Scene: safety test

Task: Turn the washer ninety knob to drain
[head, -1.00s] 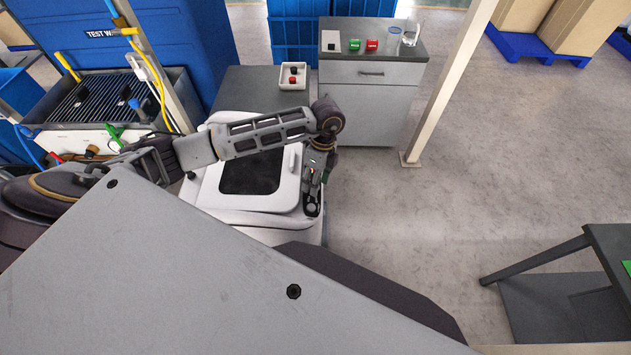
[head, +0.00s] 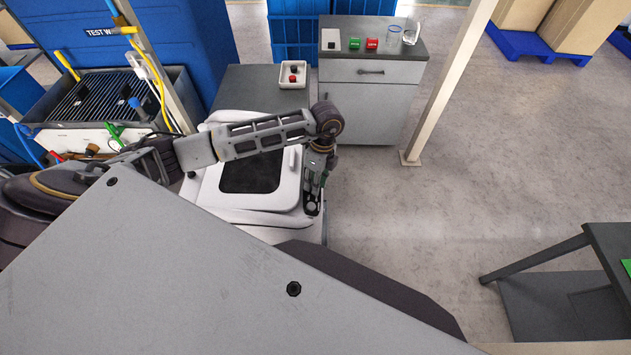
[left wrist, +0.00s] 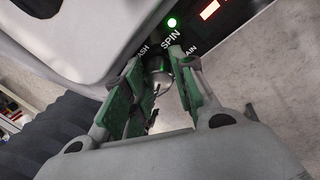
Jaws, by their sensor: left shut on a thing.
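The white washer (head: 212,190) with a dark lid window stands under my left arm in the head view. My left gripper (head: 313,200) is at the washer's right side, pointing down. In the left wrist view the gripper (left wrist: 160,68) has its green-padded fingers on both sides of a metallic grey knob (left wrist: 158,66) and is shut on it. The SPIN label (left wrist: 171,40) shows just beyond the knob, with parts of the WASH and DRAIN labels beside the fingers. The knob's pointer is hidden. My right gripper is out of view.
A green light (left wrist: 172,22) and a red display (left wrist: 210,9) are lit on the washer's panel. A grey cabinet (head: 372,105) carries small green and red blocks and glasses. A pale post (head: 448,85) stands to its right. Open floor lies right of the washer.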

